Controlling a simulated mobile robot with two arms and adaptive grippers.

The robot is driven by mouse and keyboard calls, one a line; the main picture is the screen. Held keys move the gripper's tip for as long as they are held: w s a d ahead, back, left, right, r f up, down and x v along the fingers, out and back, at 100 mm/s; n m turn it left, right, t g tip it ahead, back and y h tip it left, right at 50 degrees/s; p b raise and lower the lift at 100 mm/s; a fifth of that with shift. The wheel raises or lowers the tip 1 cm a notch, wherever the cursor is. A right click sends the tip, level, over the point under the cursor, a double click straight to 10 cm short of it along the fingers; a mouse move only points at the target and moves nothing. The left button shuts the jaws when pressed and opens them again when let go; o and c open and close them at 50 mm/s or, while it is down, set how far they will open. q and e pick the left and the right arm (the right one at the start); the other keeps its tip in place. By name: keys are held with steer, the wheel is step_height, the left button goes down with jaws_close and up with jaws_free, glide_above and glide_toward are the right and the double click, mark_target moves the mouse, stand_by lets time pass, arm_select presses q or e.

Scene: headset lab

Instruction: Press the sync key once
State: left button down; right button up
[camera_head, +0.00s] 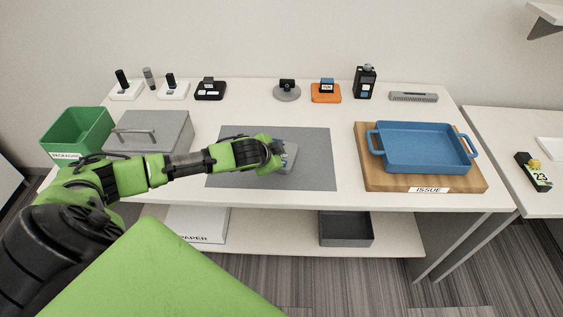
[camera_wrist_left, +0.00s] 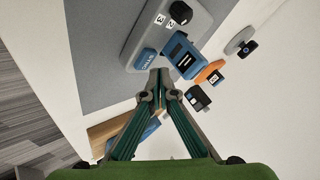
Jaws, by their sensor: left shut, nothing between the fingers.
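A grey console (camera_head: 290,157) lies on the dark grey mat (camera_head: 315,172), partly hidden behind my left gripper (camera_head: 281,158). In the left wrist view the console (camera_wrist_left: 200,22) carries a blue key (camera_wrist_left: 146,58) with lettering that looks like SYNC. It also has a black knob, number labels and a blue block with a pale label. My left gripper (camera_wrist_left: 159,76) is shut and empty. Its fingertips are right beside the blue key; I cannot tell whether they touch it. My right gripper does not show.
A blue tray (camera_head: 425,165) sits on a wooden board at the right. A grey lidded box (camera_head: 150,137) and a green bin (camera_head: 77,130) stand at the left. Several small devices line the back edge, including an orange one (camera_head: 326,97). The mat's right part is clear.

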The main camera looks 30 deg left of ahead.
arm_select(q)
steer(key=shift+f, duration=0.2)
steer(key=shift+f, duration=0.2)
steer(key=shift+f, duration=0.5)
stand_by(0.8)
steer(key=shift+r, duration=0.15)
steer(key=shift+r+p, duration=0.75)
steer(key=shift+p, duration=0.1)
step_height(320, 180, up, 5)
steer(key=p, duration=0.5)
steer(key=shift+r, duration=0.1)
